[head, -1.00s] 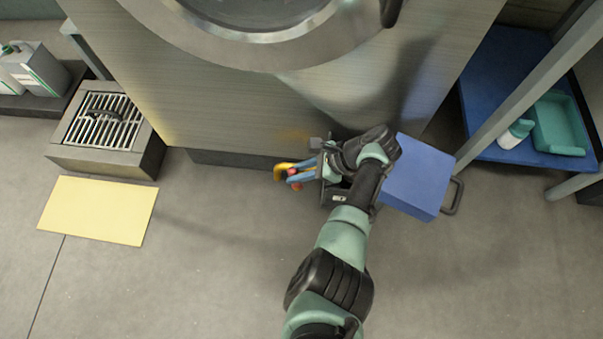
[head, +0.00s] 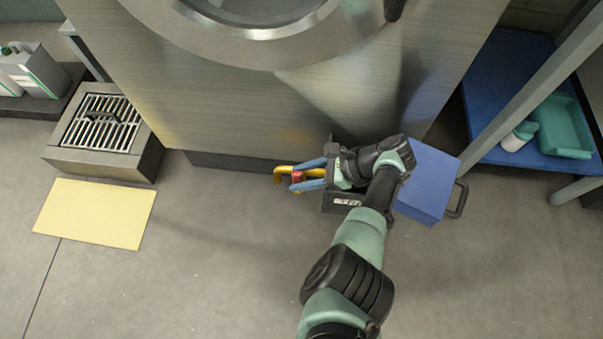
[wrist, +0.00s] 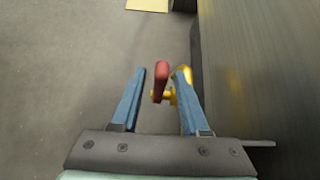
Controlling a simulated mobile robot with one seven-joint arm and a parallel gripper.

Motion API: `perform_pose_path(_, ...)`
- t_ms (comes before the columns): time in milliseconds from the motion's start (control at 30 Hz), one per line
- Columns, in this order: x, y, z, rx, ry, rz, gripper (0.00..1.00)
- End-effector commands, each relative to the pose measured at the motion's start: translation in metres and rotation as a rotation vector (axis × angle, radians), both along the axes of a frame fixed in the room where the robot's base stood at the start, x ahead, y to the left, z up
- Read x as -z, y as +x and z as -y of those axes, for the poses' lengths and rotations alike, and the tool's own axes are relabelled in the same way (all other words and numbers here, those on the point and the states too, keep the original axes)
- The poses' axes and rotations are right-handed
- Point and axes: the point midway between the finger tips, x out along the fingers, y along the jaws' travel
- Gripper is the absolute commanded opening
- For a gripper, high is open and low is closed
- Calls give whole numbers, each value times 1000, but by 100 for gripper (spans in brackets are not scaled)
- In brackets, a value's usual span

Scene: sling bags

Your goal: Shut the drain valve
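The drain valve is a yellow pipe fitting (head: 281,170) low at the front of the steel machine, with a red handle (head: 297,178). My gripper (head: 296,177) has two blue fingers and reaches in from the right, at the handle. In the wrist view, my gripper (wrist: 161,72) is open, with the red handle (wrist: 162,75) between its fingers. A gap shows left of the handle; the right finger is closer to it and partly covers the yellow fitting (wrist: 182,74). I cannot tell whether that finger touches the handle.
The steel machine front (head: 230,105) stands directly behind the valve. A blue box (head: 428,182) with a dark handle sits right of my wrist. A floor drain box (head: 65,158) and yellow sheet (head: 95,212) lie left. The floor between is clear.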

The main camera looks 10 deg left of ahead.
Motion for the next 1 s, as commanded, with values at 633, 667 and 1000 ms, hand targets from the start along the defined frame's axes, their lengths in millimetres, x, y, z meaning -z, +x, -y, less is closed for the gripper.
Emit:
perform_pose_path(633,-37,2,41,5,-1,2,50)
perform_pose_path(667,-41,2,47,5,0,3,50)
perform_pose_path(1000,-75,1,94,2,-1,1,50)
